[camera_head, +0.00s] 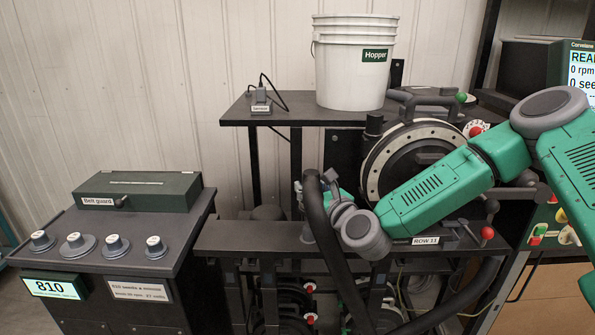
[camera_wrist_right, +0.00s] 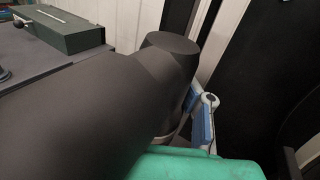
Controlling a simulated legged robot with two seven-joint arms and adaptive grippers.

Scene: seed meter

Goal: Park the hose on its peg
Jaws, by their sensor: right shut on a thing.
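The thick black hose (camera_head: 332,245) stands nearly upright at its top end in the head view, then bends down to the bottom edge. It also fills much of the right wrist view (camera_wrist_right: 85,115), with its blunt end at the upper middle. My right gripper (camera_head: 326,185) is shut on the hose near its top, beside the meter; the arm hides part of this. I cannot make out the peg for certain. My left gripper is not in view.
The round seed meter disc (camera_head: 398,150) stands behind my right arm. A white hopper bucket (camera_head: 352,75) sits on the upper shelf (camera_head: 235,115). A dark console with knobs (camera_head: 74,242) and a green-lidded box (camera_head: 140,190) stands at left. Red-knobbed levers (camera_head: 487,233) are at right.

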